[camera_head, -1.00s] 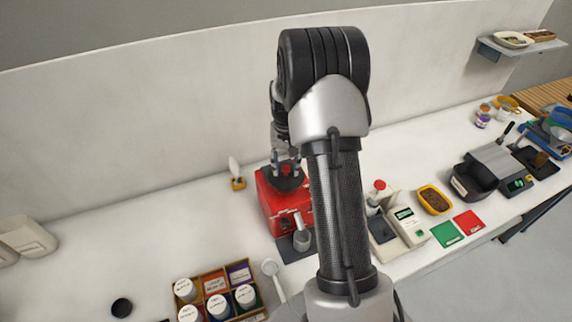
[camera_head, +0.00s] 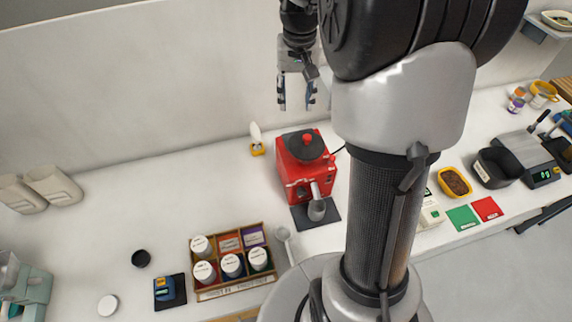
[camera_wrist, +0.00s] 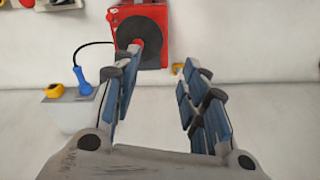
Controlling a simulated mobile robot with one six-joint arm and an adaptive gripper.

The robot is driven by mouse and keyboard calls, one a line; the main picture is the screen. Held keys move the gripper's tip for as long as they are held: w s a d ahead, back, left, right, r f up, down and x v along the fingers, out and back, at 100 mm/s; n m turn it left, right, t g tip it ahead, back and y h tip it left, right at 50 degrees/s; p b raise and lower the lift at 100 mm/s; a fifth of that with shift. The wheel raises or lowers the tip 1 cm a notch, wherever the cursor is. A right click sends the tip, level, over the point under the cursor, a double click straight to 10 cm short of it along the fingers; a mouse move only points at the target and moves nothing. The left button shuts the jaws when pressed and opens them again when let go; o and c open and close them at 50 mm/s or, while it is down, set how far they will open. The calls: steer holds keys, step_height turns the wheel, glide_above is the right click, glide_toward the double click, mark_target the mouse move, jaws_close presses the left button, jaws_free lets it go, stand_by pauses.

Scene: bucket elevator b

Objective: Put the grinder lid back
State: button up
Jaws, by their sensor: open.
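The red grinder (camera_head: 298,177) stands on a dark mat in the middle of the counter in the head view, with a grey cup at its front. Its black round lid (camera_head: 303,150) with a red knob sits on top of the red body. I cannot tell whether it is fully seated. My gripper (camera_head: 297,107) is open and empty, above the grinder and apart from it. In the wrist view, the grinder (camera_wrist: 155,60) and lid (camera_wrist: 143,30) show at the top, beyond the open fingers (camera_wrist: 157,85). Nothing is between the fingers.
A box of labelled jars (camera_head: 237,290) stands left of the grinder, with a spoon (camera_head: 284,240) beside it. A small yellow-based item (camera_head: 257,148) stands near the wall. My arm hides part of the counter right of the grinder. The counter left of the grinder has free room.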

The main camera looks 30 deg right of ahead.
steer(key=s+a+r+n+t, duration=0.25)
steer(key=s+a+r, duration=0.45)
steer(key=s+a, duration=0.35)
steer(key=s+a+f+n, duration=0.1)
steer(key=s+a, duration=0.2)
steer(key=s, duration=0.3)
steer(key=s+a+f+n+t, duration=0.1)
steer(key=s+a+n, duration=0.1)
steer(key=s+a, duration=0.2)
steer(key=shift+s+f, duration=0.35)
steer(key=shift+s, duration=0.85)
steer(key=shift+n, duration=0.25)
